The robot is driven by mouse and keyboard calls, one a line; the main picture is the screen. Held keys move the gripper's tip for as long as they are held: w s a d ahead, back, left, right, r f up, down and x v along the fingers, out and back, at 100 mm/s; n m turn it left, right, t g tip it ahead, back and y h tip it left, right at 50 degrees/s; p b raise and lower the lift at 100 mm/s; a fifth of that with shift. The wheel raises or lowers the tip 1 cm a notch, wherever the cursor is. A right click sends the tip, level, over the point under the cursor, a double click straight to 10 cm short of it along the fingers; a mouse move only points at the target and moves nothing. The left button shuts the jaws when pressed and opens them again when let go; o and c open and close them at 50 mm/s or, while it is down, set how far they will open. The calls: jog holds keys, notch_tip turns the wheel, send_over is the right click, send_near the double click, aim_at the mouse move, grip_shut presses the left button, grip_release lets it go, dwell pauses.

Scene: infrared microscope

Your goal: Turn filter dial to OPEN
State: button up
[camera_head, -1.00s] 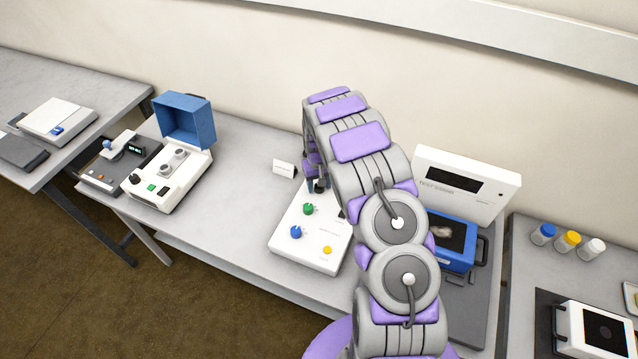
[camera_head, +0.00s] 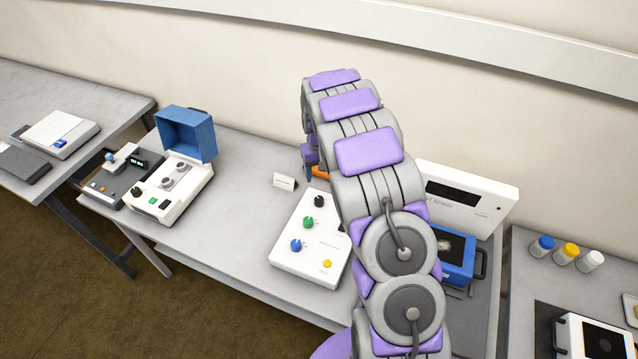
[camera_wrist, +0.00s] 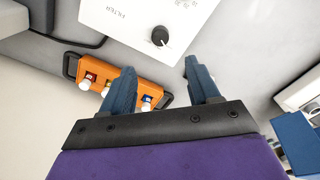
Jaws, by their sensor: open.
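The white control box (camera_head: 290,262) stands on the middle table, with a black dial (camera_head: 319,201), a green knob (camera_head: 309,223), a blue knob (camera_head: 296,245) and a yellow button (camera_head: 327,264). In the wrist view the black filter dial (camera_wrist: 160,36) sits beside the "FILTER" lettering on the white box (camera_wrist: 115,22); its pointer direction is too small to read surely. My gripper (camera_wrist: 160,67) is open and empty, its two blue fingers apart, with the dial beyond the fingertips. In the head view my arm hides most of the gripper and the box's right edge.
An orange rack (camera_wrist: 100,66) with several small capped pieces lies under and left of my fingers. A small white sign (camera_head: 285,181) stands behind the box. A white display unit (camera_head: 480,195) and blue-framed device (camera_head: 455,270) stand right. Table left of the box is clear.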

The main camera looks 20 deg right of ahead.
notch_tip(320, 180, up, 5)
jog(key=shift+f, duration=0.1)
dwell(0.6)
jog(key=s+a+r, duration=0.3)
jog(key=s+r, duration=0.3)
jog(key=s, duration=0.3)
jog(key=s+a+r, duration=0.3)
jog(key=s+r, duration=0.3)
jog(key=s, duration=0.3)
jog(key=s+a+g+b, duration=0.1)
jog(key=s+a, duration=0.2)
jog(key=s, duration=1)
jog(key=s+a+n+b, duration=0.1)
jog(key=s+a, duration=0.2)
jog(key=s, duration=0.9)
jog(key=shift+s+a+r+g, duration=0.2)
jog(key=shift+s+r+g, duration=0.15)
jog(key=shift+s+g, duration=0.05)
